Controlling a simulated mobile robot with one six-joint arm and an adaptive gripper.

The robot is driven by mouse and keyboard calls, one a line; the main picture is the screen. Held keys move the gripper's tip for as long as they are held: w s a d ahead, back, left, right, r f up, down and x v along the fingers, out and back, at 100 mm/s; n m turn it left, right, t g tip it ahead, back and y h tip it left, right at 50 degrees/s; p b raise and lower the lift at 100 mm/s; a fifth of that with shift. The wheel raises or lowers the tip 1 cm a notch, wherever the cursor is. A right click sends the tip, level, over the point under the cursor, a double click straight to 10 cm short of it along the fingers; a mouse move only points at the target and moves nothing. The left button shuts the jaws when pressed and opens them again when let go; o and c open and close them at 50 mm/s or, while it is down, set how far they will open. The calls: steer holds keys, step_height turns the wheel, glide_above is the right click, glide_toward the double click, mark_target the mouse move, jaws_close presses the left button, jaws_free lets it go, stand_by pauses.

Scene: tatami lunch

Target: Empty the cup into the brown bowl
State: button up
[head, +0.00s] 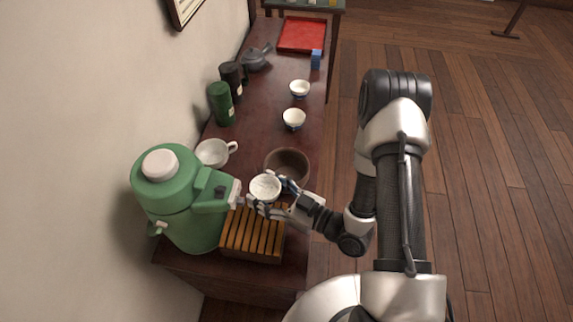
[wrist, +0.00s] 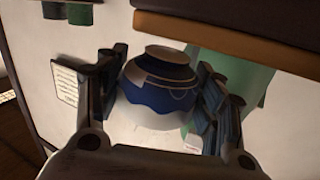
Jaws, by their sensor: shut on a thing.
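The cup is a small white bowl-shaped cup (head: 264,188) in the head view. In the wrist view the cup (wrist: 158,92) shows white with a blue band and a foot ring. My gripper (head: 270,194) is shut on the cup, with one finger on each side; the fingers also show in the wrist view (wrist: 163,80). The cup's mouth faces up toward the head camera; its contents cannot be made out clearly. The brown bowl (head: 287,154) is just beyond the cup, slightly to the right, and its near rim is partly covered by my gripper.
A slatted wooden stand (head: 252,236) is just in front of the cup. A large green jug (head: 180,200) and a white handled cup (head: 211,152) are at left. Two small white-and-blue cups (head: 293,119) (head: 299,88) stand beyond the bowl. A red tray (head: 302,34) is at the far end.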

mark_target(273, 178)
steer(key=shift+w+d+r+m+p, duration=0.2)
steer(key=shift+w+r+m+p, duration=0.15)
steer(key=shift+w+m+p, duration=0.05)
steer(key=shift+w+d+m, duration=0.1)
steer(key=shift+w+m, duration=0.1)
steer(key=shift+m, duration=0.2)
steer(key=shift+w+d+f+m+p, duration=0.2)
steer(key=shift+w+m+p, duration=0.1)
steer(key=shift+w+m, duration=0.1)
steer(key=shift+w+d+f+m+p, duration=0.1)
steer(key=shift+w+f+m+p, duration=0.15)
steer(key=shift+m, duration=0.15)
steer(key=shift+w+d+r+p, duration=0.1)
steer(key=shift+w+r+p, duration=0.05)
steer(key=shift+r+p, duration=0.15)
steer(key=shift+w+d+r+m+g+p, duration=0.1)
steer(key=shift+w+d+m+g+p, duration=0.15)
steer(key=shift+w+m+g+p, duration=0.4)
steer(key=shift+d+r+m+t, duration=0.1)
steer(key=shift+m+t, duration=0.15)
steer(key=shift+m, duration=0.1)
steer(key=shift+w+d+r+m+p, duration=0.25)
steer(key=shift+w+r+m+p, duration=0.1)
steer(key=shift+w+m+p, duration=0.35)
steer(key=shift+w+r+m+p, duration=0.1)
steer(key=shift+r+m+p, duration=0.05)
steer(key=shift+m+p, duration=0.3)
